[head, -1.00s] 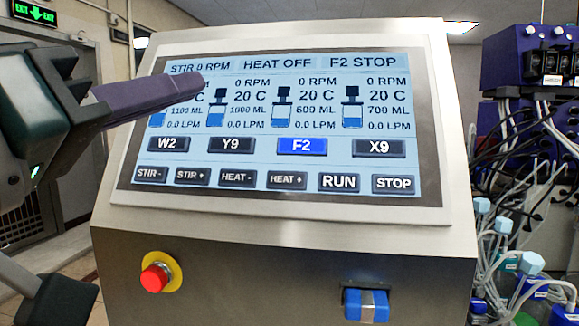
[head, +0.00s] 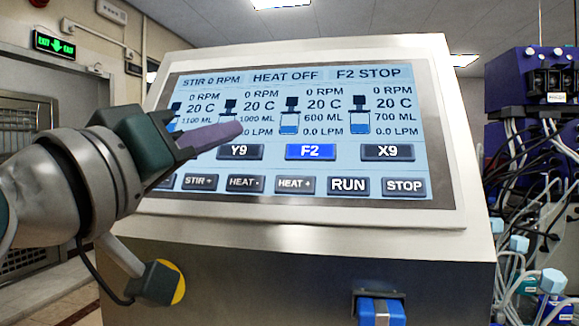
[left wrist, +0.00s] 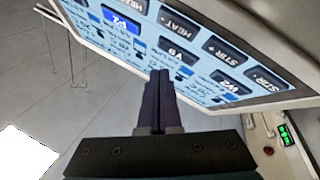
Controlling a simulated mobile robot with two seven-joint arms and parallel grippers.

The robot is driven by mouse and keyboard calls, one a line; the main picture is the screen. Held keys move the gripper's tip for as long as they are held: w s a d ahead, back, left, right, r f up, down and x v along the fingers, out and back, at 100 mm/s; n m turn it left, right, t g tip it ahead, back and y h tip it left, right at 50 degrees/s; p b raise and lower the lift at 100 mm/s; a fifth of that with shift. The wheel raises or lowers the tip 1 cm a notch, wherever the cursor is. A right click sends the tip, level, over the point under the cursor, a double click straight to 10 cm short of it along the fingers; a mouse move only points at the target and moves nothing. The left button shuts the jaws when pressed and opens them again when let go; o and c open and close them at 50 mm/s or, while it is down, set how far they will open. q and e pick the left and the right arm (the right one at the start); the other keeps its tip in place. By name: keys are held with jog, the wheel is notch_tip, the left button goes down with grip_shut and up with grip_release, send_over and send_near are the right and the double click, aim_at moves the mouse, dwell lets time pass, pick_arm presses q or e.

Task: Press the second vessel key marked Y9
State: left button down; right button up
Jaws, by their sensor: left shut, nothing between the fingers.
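The touch screen (head: 350,166) on the slanted console shows a row of vessel keys. The key Y9 (head: 239,152) is dark, as is X9 (head: 387,152); F2 (head: 310,152) is lit blue. The header reads STIR 0 RPM, HEAT OFF, F2 STOP. My left gripper (head: 238,129) is shut and empty, its purple fingertips just above Y9 in the head view. W2 is hidden behind it there. In the left wrist view the shut fingers (left wrist: 160,76) point at the screen near Y9 (left wrist: 177,52); W2 (left wrist: 229,82) also shows. I cannot tell whether they touch the screen.
Below the vessel keys is a row with STIR +, HEAT -, HEAT +, RUN (head: 348,186) and STOP (head: 404,187). A blue connector (head: 381,309) sits low on the console front. Cabled purple equipment (head: 535,85) stands at the right.

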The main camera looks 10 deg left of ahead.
pick_arm(q)
jog(key=shift+w+f, duration=0.3)
jog(key=shift+w, duration=0.25)
jog(key=shift+w+f, duration=0.1)
jog(key=shift+w, duration=0.05)
dwell(1.6)
jog(key=shift+w+f, duration=0.1)
jog(key=shift+w, duration=0.15)
jog(key=shift+w+f+b, duration=0.2)
jog(key=shift+w+b, duration=0.1)
jog(key=shift+b, duration=0.15)
dwell(0.5)
dwell(0.3)
jog(key=shift+s+r+p, duration=0.4)
jog(key=shift+s+p, duration=0.3)
